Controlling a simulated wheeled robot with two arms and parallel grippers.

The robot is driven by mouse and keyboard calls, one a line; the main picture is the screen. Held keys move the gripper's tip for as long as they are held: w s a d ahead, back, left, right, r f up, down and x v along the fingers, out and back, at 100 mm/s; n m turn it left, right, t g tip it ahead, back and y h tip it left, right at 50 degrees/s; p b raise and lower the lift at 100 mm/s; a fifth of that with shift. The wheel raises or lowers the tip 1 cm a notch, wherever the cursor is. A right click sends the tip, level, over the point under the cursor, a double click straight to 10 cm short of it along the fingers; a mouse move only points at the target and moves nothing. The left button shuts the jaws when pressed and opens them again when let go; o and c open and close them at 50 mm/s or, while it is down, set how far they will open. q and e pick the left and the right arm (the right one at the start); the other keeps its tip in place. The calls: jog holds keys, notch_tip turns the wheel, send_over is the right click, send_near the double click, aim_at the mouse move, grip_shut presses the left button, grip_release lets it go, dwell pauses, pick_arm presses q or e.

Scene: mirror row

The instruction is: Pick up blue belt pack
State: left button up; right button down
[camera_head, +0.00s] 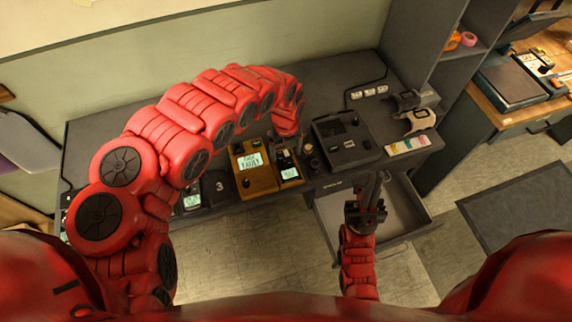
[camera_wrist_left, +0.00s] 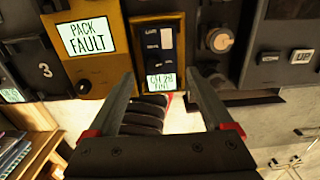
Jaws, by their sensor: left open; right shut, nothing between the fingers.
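A small dark navy pack (camera_wrist_left: 165,40), which looks like the blue belt pack, sits in a yellow-orange bay with a lit label below it. In the head view the pack (camera_head: 286,160) is partly hidden by my left gripper. My left gripper (camera_wrist_left: 160,76) is open, with its fingers pointing at the pack's lower end, one to each side. I cannot tell whether they touch it. In the head view the left gripper (camera_head: 287,146) is right above the bay. My right gripper (camera_head: 371,184) is shut and empty, over the open drawer in front of the desk.
A yellow-orange bay with a "PACK FAULT" screen (camera_head: 250,160) is just left of the pack. A dark control box (camera_head: 345,136) stands to the right. An open drawer (camera_head: 402,212) juts from the desk. A headset (camera_head: 416,118) lies at the desk's right end.

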aim_at(286, 160)
pick_arm(q)
jog(key=shift+f, duration=0.5)
jog(key=shift+d+f+p, duration=0.1)
jog(key=shift+f+p, duration=0.3)
jog(key=shift+f, duration=0.1)
notch_tip(286, 160, down, 3)
jog(key=shift+r+p, duration=0.1)
jog(key=shift+p, duration=0.45)
jog(key=shift+f, duration=0.65)
jog(key=c, duration=1.3)
jog(key=shift+w+r, duration=0.1)
